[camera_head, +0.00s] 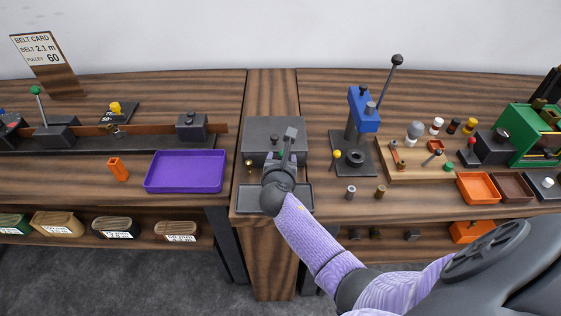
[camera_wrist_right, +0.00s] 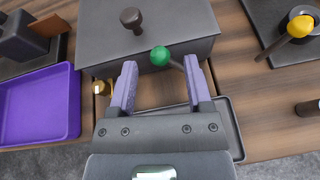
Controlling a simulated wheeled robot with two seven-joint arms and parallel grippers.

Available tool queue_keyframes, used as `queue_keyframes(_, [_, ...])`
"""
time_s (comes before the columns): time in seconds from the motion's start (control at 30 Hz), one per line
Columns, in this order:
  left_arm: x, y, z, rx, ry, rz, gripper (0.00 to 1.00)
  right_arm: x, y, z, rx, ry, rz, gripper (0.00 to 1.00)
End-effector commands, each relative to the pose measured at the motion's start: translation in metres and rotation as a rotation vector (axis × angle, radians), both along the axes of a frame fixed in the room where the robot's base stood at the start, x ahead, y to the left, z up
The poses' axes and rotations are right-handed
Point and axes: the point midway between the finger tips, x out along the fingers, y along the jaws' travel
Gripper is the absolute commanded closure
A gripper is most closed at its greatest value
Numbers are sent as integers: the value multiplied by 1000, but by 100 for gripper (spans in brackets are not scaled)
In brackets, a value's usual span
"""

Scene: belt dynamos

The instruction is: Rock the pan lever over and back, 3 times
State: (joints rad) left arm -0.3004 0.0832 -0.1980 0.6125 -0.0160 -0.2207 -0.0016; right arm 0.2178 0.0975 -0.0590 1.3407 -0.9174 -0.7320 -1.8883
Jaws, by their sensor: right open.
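A grey box (camera_head: 262,128) stands on the narrow middle bench, with a shallow dark tray (camera_head: 304,200) in front of it. In the right wrist view, a lever with a green ball knob (camera_wrist_right: 160,56) sticks out at the front of the grey box (camera_wrist_right: 190,24); I take it for the pan lever. My right gripper (camera_wrist_right: 160,86) is open, with its two purple-padded fingers apart and the green knob just beyond and between their tips. In the head view my right gripper (camera_head: 288,150) hides most of the lever. My left gripper is not in view.
A purple tray (camera_head: 186,188) lies to the left. A blue press (camera_head: 363,108) with a tall black-knobbed lever stands to the right, near a yellow-knobbed lever (camera_head: 337,154). A dark knob (camera_wrist_right: 131,18) stands on top of the box. Small cylinders stand right of the dark tray.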

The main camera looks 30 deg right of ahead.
Motion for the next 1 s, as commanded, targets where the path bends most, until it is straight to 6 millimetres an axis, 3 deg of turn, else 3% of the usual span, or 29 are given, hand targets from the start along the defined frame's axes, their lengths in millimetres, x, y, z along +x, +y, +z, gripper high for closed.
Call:
queue_keyframes(0.13, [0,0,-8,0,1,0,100,10,-7,-6,1,0,0,36])
queue_keyframes(0.43, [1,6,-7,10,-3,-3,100,11,-8,-5,2,-1,0,38])
queue_keyframes(0.73, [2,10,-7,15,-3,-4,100,11,-8,-6,3,0,0,100])
queue_keyframes(1.0, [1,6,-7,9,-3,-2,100,11,-8,-6,4,0,0,100])
